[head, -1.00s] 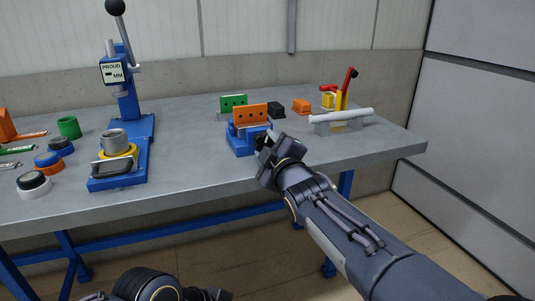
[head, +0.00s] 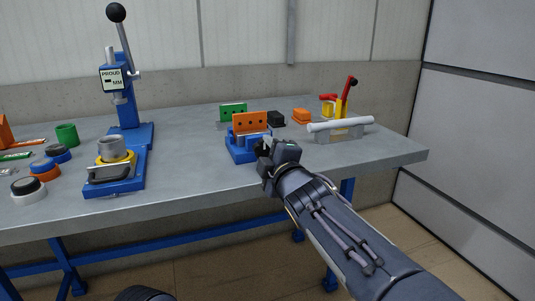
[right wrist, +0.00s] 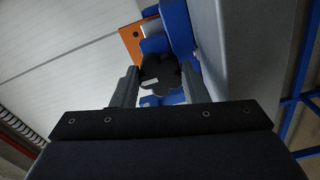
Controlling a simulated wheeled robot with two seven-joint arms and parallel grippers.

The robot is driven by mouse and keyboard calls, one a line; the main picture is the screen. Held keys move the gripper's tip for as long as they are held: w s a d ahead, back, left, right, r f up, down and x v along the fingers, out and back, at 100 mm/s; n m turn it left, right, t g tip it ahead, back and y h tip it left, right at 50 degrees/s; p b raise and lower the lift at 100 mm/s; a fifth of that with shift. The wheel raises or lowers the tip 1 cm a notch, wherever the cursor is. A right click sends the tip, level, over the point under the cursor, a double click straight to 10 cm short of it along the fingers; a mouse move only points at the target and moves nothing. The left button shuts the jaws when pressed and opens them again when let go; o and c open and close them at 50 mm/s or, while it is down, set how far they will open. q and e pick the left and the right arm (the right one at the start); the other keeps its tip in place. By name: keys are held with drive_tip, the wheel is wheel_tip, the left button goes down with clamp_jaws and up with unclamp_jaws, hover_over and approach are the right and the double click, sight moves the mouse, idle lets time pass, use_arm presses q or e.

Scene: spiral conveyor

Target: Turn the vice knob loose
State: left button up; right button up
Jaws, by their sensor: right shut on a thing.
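The vice (head: 236,150) has a blue body with an orange jaw plate (head: 250,123) and a green jaw plate (head: 233,113) behind it. It stands near the front edge of the bench. My right gripper (head: 263,155) is at the vice's near right side and hides its knob in the head view. In the right wrist view, the black lobed knob (right wrist: 160,72) sits between the two fingers of my right gripper (right wrist: 160,85), which is shut on it. The blue vice body (right wrist: 177,25) and orange plate (right wrist: 131,42) show beyond it. My left gripper is not in view.
A blue press (head: 130,140) with a black ball lever stands left on the grey bench (head: 195,180). A white bar (head: 340,124) on a grey stand and a red-yellow clamp (head: 340,105) are to the right.

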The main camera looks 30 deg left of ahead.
drive_tip(key=o, duration=1)
drive_tip(key=shift+c, duration=0.2)
drive_tip(key=shift+f, duration=0.1)
